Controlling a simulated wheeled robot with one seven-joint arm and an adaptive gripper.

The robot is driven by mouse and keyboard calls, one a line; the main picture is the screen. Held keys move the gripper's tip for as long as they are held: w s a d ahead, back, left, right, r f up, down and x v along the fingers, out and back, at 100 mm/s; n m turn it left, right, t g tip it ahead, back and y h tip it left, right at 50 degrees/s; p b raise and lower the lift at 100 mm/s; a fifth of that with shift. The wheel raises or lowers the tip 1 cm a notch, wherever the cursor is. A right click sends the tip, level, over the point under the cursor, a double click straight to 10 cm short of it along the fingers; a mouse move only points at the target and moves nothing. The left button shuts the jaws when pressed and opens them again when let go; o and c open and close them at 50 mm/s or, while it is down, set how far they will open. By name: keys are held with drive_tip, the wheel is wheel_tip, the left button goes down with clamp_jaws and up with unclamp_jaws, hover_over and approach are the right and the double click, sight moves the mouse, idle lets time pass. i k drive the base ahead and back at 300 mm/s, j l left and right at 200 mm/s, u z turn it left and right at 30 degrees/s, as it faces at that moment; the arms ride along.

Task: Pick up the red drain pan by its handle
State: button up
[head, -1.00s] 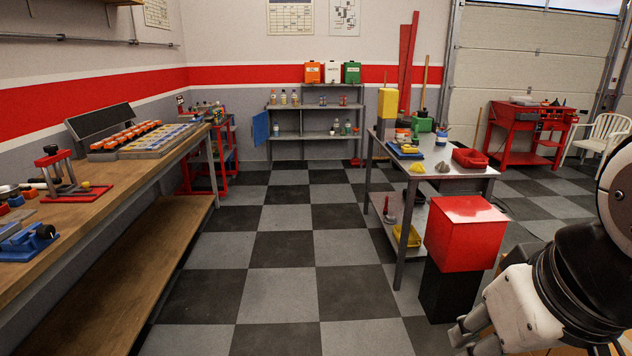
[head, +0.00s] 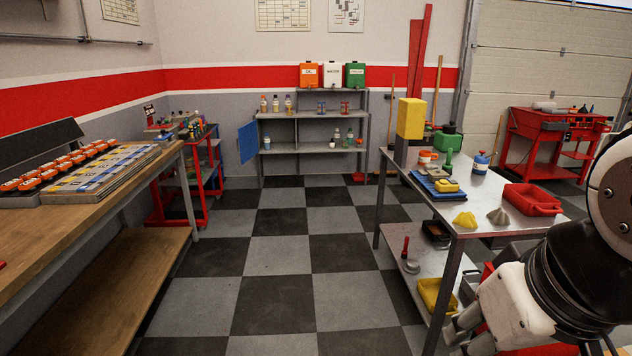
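The red drain pan (head: 532,199) is a shallow open tray on the right part of the metal table (head: 505,215). A small lip shows at its near right end; I cannot tell whether this is the handle. My gripper (head: 456,332) is low at the bottom right, in front of the table and below its top, well apart from the pan. Its fingers are small and partly cut off by the frame, so I cannot see whether they are open or shut.
A yellow funnel (head: 465,220) and a grey funnel (head: 498,216) stand left of the pan. A wooden workbench (head: 75,225) runs along the left. The checkered floor between is clear.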

sight(528, 199)
drive_tip(key=i+z, duration=0.25)
drive_tip(key=i, duration=0.25)
drive_tip(key=i+j+z, duration=0.2)
drive_tip(key=i, duration=0.3)
drive_tip(key=i+j+z, duration=0.25)
drive_tip(key=i, duration=0.25)
drive_tip(key=i+j+z, duration=0.15)
drive_tip(key=i+z, duration=0.25)
drive_tip(key=i+j+z, duration=0.25)
drive_tip(key=z, duration=0.15)
drive_tip(key=i+j+z, duration=0.5)
drive_tip(key=j+z, duration=0.25)
